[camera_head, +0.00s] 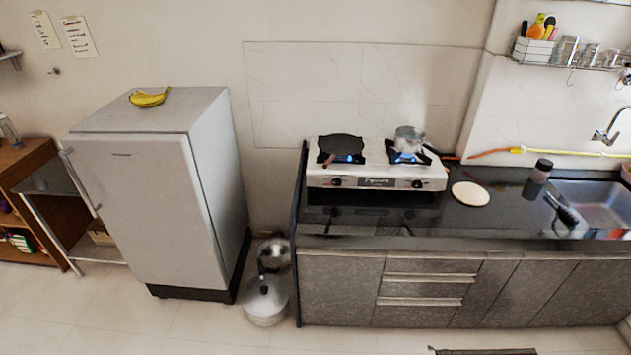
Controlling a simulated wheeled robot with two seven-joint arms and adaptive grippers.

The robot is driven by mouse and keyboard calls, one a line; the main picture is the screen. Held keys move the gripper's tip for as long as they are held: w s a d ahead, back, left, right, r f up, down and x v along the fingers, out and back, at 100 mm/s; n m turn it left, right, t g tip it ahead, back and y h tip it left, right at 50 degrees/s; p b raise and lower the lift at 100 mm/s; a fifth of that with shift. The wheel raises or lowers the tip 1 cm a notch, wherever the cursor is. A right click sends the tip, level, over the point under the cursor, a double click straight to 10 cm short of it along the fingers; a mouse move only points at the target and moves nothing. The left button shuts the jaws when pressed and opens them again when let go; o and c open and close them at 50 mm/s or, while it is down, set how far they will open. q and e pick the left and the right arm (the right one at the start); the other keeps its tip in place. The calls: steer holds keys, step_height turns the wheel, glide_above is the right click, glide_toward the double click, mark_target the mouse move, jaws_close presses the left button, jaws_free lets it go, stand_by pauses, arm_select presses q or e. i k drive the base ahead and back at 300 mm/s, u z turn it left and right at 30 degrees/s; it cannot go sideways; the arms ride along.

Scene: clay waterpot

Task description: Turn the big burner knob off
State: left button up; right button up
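A silver two-burner gas stove (376,182) stands on the dark counter. Its front panel has a left knob (336,182) and a right knob (418,184). Blue flame shows at both the left burner (347,158) and the right burner (402,157). A dark flat pan (341,146) sits on the left burner, and a metal pot (409,138) sits on the right burner. I cannot tell from this view which burner is the bigger one. Neither of my grippers is in view.
A round pale board (470,194) and a dark-capped jar (543,166) are on the counter right of the stove, before the sink (598,202). A fridge (160,190) stands left. Pots (265,298) sit on the floor beside the counter; floor in front is mostly clear.

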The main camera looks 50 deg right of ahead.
mark_target(337, 181)
steer(key=z, duration=0.25)
steer(key=i, duration=0.75)
steer(key=z, duration=0.5)
